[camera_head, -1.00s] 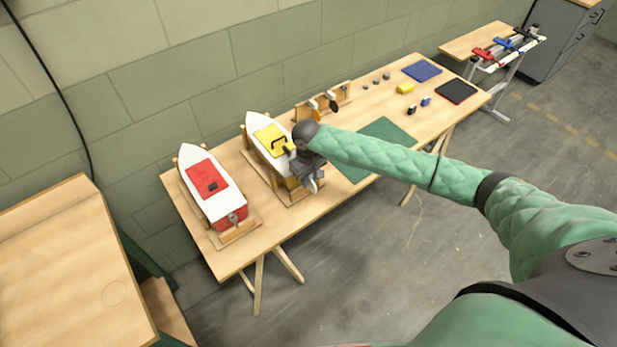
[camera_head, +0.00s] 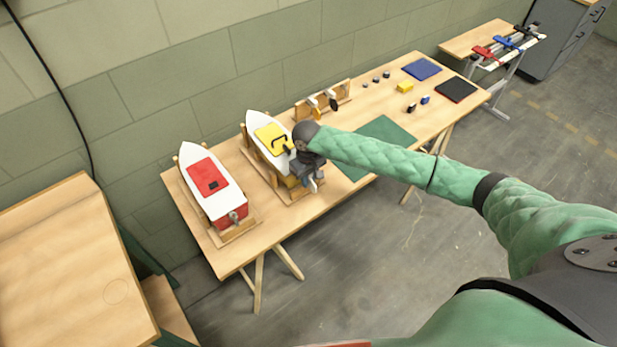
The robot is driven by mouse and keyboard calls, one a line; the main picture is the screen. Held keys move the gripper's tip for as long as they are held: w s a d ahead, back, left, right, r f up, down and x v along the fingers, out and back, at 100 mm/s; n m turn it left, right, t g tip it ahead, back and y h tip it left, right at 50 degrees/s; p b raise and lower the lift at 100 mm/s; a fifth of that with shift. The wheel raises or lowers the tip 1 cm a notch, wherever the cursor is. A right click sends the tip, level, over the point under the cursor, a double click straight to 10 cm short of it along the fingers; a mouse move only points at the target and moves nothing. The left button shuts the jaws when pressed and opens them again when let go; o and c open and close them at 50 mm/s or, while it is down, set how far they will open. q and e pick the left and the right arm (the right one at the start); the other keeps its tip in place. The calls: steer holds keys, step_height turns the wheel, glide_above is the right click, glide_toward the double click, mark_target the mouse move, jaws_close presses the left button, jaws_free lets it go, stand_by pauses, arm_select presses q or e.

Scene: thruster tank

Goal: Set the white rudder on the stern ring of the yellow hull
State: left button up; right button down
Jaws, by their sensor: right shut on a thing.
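The yellow hull (camera_head: 268,139), a boat with a white deck and yellow hatch, sits in a wooden cradle on the long table. My right gripper (camera_head: 313,183) points down at its stern, at the end of the green arm. It is shut on a small white piece, the white rudder (camera_head: 314,187), of which only a little shows below the fingers. The stern ring is hidden behind the gripper, so I cannot tell whether the rudder touches it. My left gripper is not in view.
A red hull (camera_head: 206,178) stands in its cradle (camera_head: 238,234) to the left. A wooden rack (camera_head: 340,93) with parts stands behind.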

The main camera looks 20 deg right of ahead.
steer(key=c, duration=1.3)
jaws_free()
steer(key=shift+o, duration=0.2)
steer(key=shift+r+p, duration=0.3)
steer(key=shift+r, duration=3.7)
